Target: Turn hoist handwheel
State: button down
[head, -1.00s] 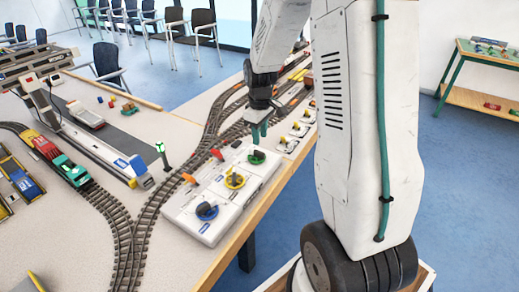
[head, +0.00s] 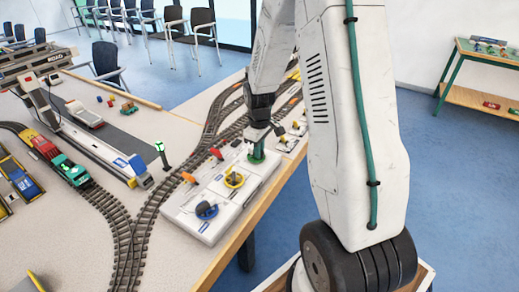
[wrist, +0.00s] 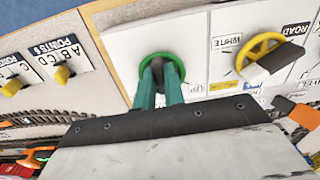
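A white control box (head: 180,217) on the table carries three handwheels with dark grips: blue (head: 206,210), yellow (head: 234,180) and green (head: 257,158). Which one is the hoist wheel I cannot read. My gripper (head: 256,150) is down at the green wheel, mostly covering it in the head view. In the wrist view the green wheel's rim (wrist: 178,62) shows around my green fingertips (wrist: 159,75). The fingers stand on either side of the wheel's dark grip; whether they press on it cannot be told. The yellow wheel (wrist: 262,48) is beside it, its dark grip tilted.
Orange levers (head: 188,177) stand along the box's track side. Curved toy tracks (head: 137,225), a train (head: 70,170) and a gantry crane (head: 85,140) lie to the left. Small yellow-levered switches (wrist: 62,74) are close beyond the green wheel.

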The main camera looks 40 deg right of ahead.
jog(key=shift+m, duration=0.3)
jog(key=m, duration=0.4)
jog(key=shift+a, duration=0.25)
jog(key=shift+a+m, duration=0.2)
jog(key=shift+m, duration=2.2)
jog(key=shift+w, duration=0.1)
jog(key=c, duration=1.5)
grip_release()
jog(key=shift+r, duration=3.95)
